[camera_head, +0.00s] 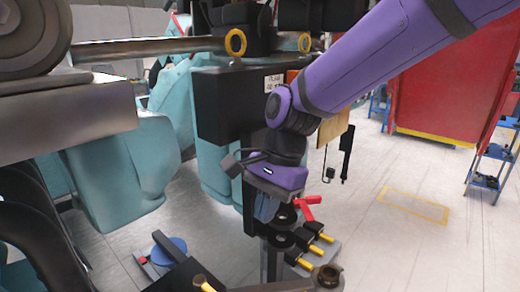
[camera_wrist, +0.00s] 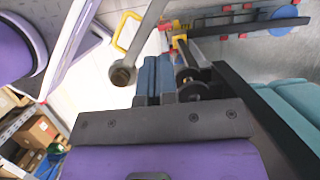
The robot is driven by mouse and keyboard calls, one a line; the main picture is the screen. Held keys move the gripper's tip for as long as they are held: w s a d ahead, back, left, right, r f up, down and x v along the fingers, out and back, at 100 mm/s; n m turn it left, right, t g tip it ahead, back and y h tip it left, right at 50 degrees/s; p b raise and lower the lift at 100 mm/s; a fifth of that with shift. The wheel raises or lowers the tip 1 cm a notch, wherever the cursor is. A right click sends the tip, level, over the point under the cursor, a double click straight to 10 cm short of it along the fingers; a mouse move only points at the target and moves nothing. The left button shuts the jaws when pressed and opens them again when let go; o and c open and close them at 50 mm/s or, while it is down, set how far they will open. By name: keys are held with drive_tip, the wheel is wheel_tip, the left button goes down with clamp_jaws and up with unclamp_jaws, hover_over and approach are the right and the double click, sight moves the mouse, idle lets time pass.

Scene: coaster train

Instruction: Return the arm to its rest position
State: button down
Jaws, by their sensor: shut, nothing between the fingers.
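My purple arm (camera_head: 385,60) reaches in from the upper right of the head view and bends down at a dark wrist. My gripper (camera_head: 266,210) points down in the middle of the view, with blue fingers beside a black post and black round discs. In the wrist view my gripper (camera_wrist: 155,65) shows its two blue fingers side by side and together. It is shut and I see nothing held. Whether the fingertips touch the parts behind them is hard to tell.
A metal bar with a round end (camera_head: 328,277) lies close below my gripper. A red lever (camera_head: 307,208) and black-and-yellow parts (camera_head: 318,236) stand right beside it. Teal seats (camera_head: 125,170) and a grey beam (camera_head: 70,120) fill the left. Open floor (camera_head: 400,240) lies right.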

drive_tip(key=s+d+r+n+t+h, duration=0.1)
drive_tip(key=s+d+r+n+t, duration=0.1)
drive_tip(key=d, duration=0.8)
drive_tip(key=s+d+r+n+t+h, duration=0.1)
drive_tip(key=s+d+r+n+t, duration=0.2)
drive_tip(key=d, duration=0.7)
drive_tip(key=s+d+r+n+t+h, duration=0.1)
drive_tip(key=s+d+r, duration=0.4)
drive_tip(key=d, duration=0.5)
drive_tip(key=shift+s+n+t, duration=0.15)
drive_tip(key=shift+n+t, duration=0.65)
drive_tip(key=shift+r, duration=0.1)
